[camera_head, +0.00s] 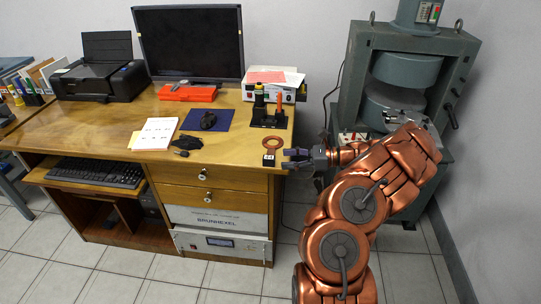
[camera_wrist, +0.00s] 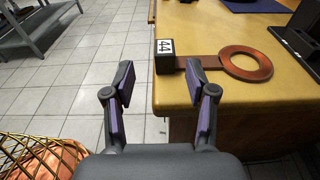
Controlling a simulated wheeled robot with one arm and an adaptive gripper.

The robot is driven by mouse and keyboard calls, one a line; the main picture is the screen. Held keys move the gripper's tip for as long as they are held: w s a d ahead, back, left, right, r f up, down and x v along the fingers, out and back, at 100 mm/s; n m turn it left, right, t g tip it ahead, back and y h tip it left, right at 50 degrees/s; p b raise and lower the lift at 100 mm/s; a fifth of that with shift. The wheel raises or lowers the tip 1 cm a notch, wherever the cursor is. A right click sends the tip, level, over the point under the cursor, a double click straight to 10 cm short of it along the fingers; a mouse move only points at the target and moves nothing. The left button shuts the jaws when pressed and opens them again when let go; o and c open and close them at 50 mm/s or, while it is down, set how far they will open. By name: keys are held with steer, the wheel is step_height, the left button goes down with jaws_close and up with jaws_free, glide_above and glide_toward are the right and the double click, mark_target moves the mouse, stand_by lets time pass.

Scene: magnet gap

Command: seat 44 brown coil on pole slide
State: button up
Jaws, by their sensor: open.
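The brown coil is a flat copper-brown ring (camera_head: 281,143) with a short strip leading to a black block (camera_head: 268,160) labelled 44. It lies at the desk's front right corner. In the wrist view, the ring (camera_wrist: 266,63) lies to the right and the block (camera_wrist: 165,64) stands just beyond my fingertips. My gripper (camera_head: 288,159) is open and empty, just right of the block in the head view. In the wrist view, my gripper's fingers (camera_wrist: 160,84) are spread, apart from the block. A silver part, perhaps the pole slide, shows in the magnet's gap (camera_head: 404,118), partly behind my arm.
The grey-green magnet (camera_head: 362,75) stands right of the wooden desk (camera_head: 225,153). A black stand (camera_head: 268,119) with bottles is behind the coil. The desk around the coil is clear.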

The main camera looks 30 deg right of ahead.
mark_target(269, 157)
steer(key=shift+w+x, duration=0.25)
steer(key=shift+x, duration=3.15)
steer(key=shift+d, duration=0.25)
steer(key=shift+c, duration=0.3)
jaws_close()
